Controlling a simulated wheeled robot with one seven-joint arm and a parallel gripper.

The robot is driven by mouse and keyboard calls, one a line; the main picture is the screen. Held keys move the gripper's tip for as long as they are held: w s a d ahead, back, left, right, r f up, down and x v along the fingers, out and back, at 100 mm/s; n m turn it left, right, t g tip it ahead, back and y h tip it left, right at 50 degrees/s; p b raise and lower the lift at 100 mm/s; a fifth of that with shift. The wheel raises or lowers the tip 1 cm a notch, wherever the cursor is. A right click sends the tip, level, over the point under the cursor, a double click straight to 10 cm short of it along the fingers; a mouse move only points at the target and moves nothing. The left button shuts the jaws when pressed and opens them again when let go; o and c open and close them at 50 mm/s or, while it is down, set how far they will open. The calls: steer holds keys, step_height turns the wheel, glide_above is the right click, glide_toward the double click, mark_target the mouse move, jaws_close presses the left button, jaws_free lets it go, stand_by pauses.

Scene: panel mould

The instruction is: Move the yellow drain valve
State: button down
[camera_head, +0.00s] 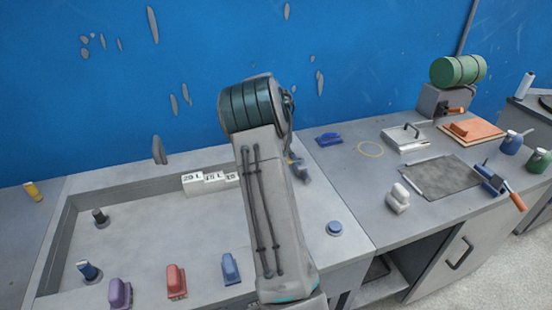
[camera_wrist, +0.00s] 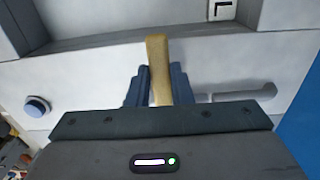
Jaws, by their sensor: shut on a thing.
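The yellow drain valve shows in the wrist view as an upright tan-yellow lever (camera_wrist: 157,48) standing up between the jaws. My gripper (camera_wrist: 161,78) is shut on it, with one dark blue finger on each side. The lever's lower end is hidden by the gripper body. A grey rod or pipe (camera_wrist: 240,94) with a bent end lies just right of the jaws in the wrist view. In the head view my arm hides the valve and most of the gripper, over the right side of the recessed mould (camera_head: 150,215).
A round blue knob (camera_head: 335,228) sits on the mould's right rim. White number cards (camera_head: 211,180) stand at its back wall. Purple, red and blue handled tools (camera_head: 175,281) stand along its front. The right bench holds a blue tool (camera_head: 328,139), a white-handled tool (camera_head: 398,198) and a grey mat (camera_head: 440,178).

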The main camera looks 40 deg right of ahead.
steer(key=c, duration=1.3)
jaws_free()
steer(key=shift+w, duration=0.1)
step_height(320, 180, up, 14)
steer(key=shift+f, duration=0.1)
steer(key=s+a+r+n+t, duration=0.1)
steer(key=s+a+r+n, duration=0.1)
steer(key=s+a+n, duration=0.6)
steer(key=s+a+r+n+t, duration=0.1)
steer(key=s+a+r+n, duration=0.2)
steer(key=a, duration=0.9)
steer(key=s+a+f+n, duration=0.2)
steer(key=s+a+n, duration=0.1)
steer(key=s, duration=0.2)
steer(key=s+a+f+n, duration=0.2)
steer(key=s+a+n, duration=0.2)
steer(key=s, duration=0.1)
steer(key=s+a+f+n+t, duration=0.1)
steer(key=s+a+f+n, duration=0.1)
steer(key=s, duration=0.4)
steer(key=shift+a+f+n, duration=0.35)
steer(key=shift+a+n, duration=0.35)
